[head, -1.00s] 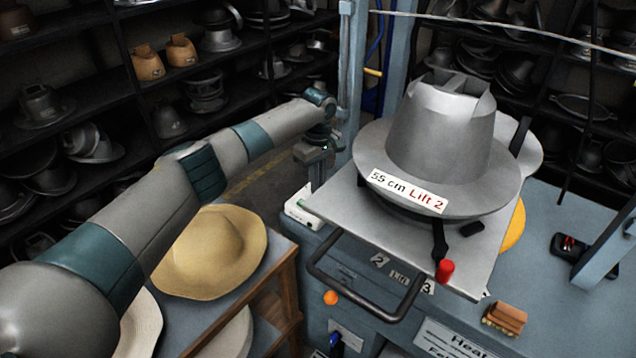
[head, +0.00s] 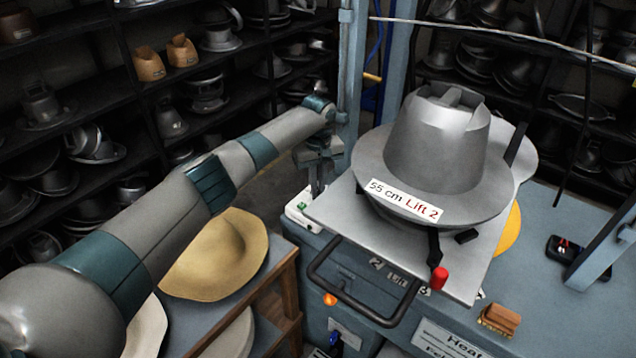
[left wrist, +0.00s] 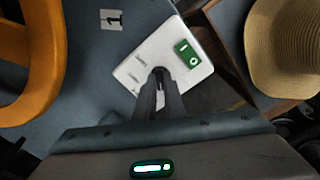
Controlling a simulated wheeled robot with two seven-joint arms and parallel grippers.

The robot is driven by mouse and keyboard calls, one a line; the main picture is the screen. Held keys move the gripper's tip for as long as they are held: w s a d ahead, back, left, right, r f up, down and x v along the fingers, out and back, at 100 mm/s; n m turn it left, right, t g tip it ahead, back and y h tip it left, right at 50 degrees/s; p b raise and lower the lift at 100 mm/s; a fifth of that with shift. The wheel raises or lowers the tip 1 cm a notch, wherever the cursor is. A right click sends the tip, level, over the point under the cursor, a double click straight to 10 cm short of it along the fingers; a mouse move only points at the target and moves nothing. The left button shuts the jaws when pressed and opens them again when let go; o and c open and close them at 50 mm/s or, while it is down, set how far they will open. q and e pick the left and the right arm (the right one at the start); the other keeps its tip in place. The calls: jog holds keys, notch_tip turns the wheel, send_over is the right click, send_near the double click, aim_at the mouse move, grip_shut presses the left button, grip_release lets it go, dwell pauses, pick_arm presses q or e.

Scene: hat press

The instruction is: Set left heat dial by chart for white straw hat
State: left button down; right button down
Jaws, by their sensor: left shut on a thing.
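A white control box (left wrist: 165,65) with a green switch (left wrist: 188,52) and small printed marks lies below my left gripper. My left gripper (left wrist: 159,80) points down at it and is shut on the small dark left heat dial, mostly hidden between the fingertips. In the head view the box (head: 302,208) sits at the left corner of the press bench, under my left gripper (head: 319,188). A label beginning "Hea…" (head: 450,340) is on the bench front, cut off by the picture's edge. A pale hat (head: 146,328) is partly hidden behind my left arm. My right gripper is out of view.
A metal hat block (head: 435,150) labelled "55 cm Lift 2" stands on the press plate, with a bar handle (head: 345,300) in front. A tan straw hat (head: 215,258) lies on the low wooden rack. A blue post (head: 350,70) rises close behind my left gripper.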

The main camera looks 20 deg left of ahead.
pick_arm(q)
jog(key=m+p, duration=0.1)
jog(key=m, duration=0.2)
jog(key=shift+m, duration=0.3)
dwell(0.3)
jog(key=c, duration=1.8)
grip_release()
jog(key=shift+c, duration=0.2)
jog(key=shift+r, duration=0.75)
notch_tip(320, 180, up, 16)
jog(key=b, duration=0.4)
